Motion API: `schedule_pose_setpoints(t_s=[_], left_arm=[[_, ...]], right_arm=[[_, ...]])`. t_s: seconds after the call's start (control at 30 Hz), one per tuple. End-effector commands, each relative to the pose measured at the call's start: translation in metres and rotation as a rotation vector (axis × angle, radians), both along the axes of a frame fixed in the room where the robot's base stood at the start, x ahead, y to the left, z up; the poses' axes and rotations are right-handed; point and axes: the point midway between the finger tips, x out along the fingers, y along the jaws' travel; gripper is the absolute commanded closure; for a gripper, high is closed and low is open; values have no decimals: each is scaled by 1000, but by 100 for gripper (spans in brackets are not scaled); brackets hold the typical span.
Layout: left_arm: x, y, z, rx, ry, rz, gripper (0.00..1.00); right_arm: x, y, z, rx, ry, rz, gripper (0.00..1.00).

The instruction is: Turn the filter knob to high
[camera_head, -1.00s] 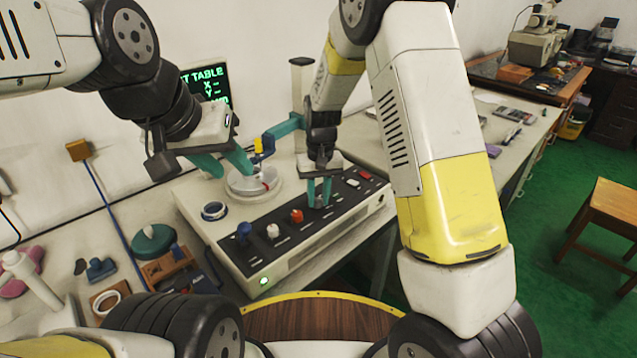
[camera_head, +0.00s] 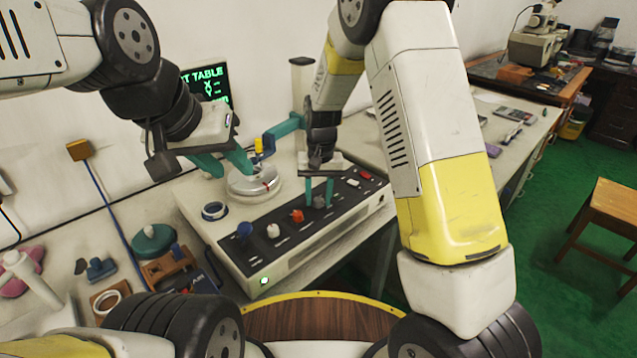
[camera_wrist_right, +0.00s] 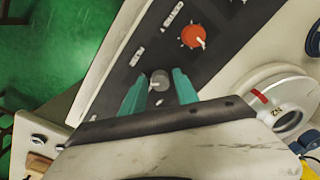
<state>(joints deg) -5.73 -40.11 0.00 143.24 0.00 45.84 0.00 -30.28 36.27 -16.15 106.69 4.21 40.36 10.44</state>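The control box (camera_head: 235,275) has a row of knobs on its dark panel: blue (camera_head: 244,230), white (camera_head: 273,231), orange (camera_head: 297,216) and grey (camera_head: 320,201). I cannot read which label says filter. My right gripper (camera_head: 319,203) is over the grey knob, with one teal finger on each side. In the right wrist view, the grey knob (camera_wrist_right: 160,79) sits between the open fingertips (camera_wrist_right: 160,85), with gaps visible on both sides. The orange knob (camera_wrist_right: 193,36) with a white pointer is beside it. My left gripper (camera_head: 234,174) is open and empty by the round turntable (camera_head: 262,190).
A red button (camera_head: 366,175) and a white button (camera_head: 352,183) lie right of the grey knob. A blue ring (camera_head: 214,211) lies on the box's left top. A screen (camera_head: 208,84) stands behind. A green-topped fixture (camera_head: 153,242) is on the bench at left.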

Motion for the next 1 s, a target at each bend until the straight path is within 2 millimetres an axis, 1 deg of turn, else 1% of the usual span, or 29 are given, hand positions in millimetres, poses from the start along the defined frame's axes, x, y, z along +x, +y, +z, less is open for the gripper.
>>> schedule_pose_setpoints(t_s=[0.37, 0.47, 0.7, 0.8, 0.9, 1.0], left_arm=[[0, 0, 0, 0, 0, 0, 64], [0, 0, 0, 0, 0, 0, 64], [0, 0, 0, 0, 0, 0, 64], [0, 0, 0, 0, 0, 0, 64], [0, 0, 0, 0, 0, 0, 64], [0, 0, 0, 0, 0, 0, 64]], right_arm=[[0, 0, 1, 0, 0, 2, 53], [1, 0, 11, 1, -3, 2, 53], [1, -1, 52, 2, -4, 2, 53], [1, -2, 65, 1, -2, 2, 53], [0, -2, 74, 0, -2, 1, 53], [0, -3, 78, 0, 0, 1, 53]])
